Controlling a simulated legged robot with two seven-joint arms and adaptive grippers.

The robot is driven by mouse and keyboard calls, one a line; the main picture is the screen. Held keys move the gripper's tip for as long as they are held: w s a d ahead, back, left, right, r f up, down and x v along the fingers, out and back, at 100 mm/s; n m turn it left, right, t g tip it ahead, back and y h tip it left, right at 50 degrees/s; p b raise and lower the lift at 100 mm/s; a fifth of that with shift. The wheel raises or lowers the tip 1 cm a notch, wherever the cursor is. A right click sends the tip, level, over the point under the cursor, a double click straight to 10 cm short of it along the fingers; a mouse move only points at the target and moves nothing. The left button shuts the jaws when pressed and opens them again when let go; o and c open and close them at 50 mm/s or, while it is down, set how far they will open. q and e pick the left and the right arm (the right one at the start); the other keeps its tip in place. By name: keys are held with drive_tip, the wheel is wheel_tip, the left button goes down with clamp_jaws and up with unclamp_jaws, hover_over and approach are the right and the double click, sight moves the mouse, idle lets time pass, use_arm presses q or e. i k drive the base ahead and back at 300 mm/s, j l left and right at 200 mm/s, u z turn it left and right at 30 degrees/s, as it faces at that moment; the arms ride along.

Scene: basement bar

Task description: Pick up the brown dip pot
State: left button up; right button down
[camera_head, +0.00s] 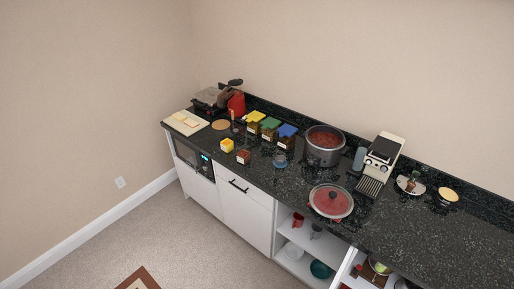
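A small brown-red pot (243,157), the closest match to the brown dip pot, stands near the front edge of the dark counter (260,180), left of the middle of the view. A small yellow pot (227,145) stands just to its left and a little apart. A small blue round pot (280,161) stands to its right. The brown pot looks upright and nothing covers it. Its contents are too small to make out. Neither of my grippers shows in the head view.
Behind stand boxes with yellow, green and blue lids (270,124) and a large pot (324,145) of red food. A cutting board (187,122) lies left.

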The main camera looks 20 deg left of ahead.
sight(243, 156)
drive_tip(key=i+j+z, duration=0.2)
drive_tip(key=j, duration=0.25)
drive_tip(key=j+z, duration=0.2)
drive_tip(key=j, duration=0.25)
drive_tip(key=i+j+z, duration=0.2)
drive_tip(key=j, duration=0.3)
drive_tip(key=i+j+z, duration=0.15)
drive_tip(key=j+z, duration=0.3)
drive_tip(key=j, duration=0.6)
drive_tip(key=j+z, duration=0.5)
drive_tip(key=j, duration=0.55)
drive_tip(key=k, duration=0.05)
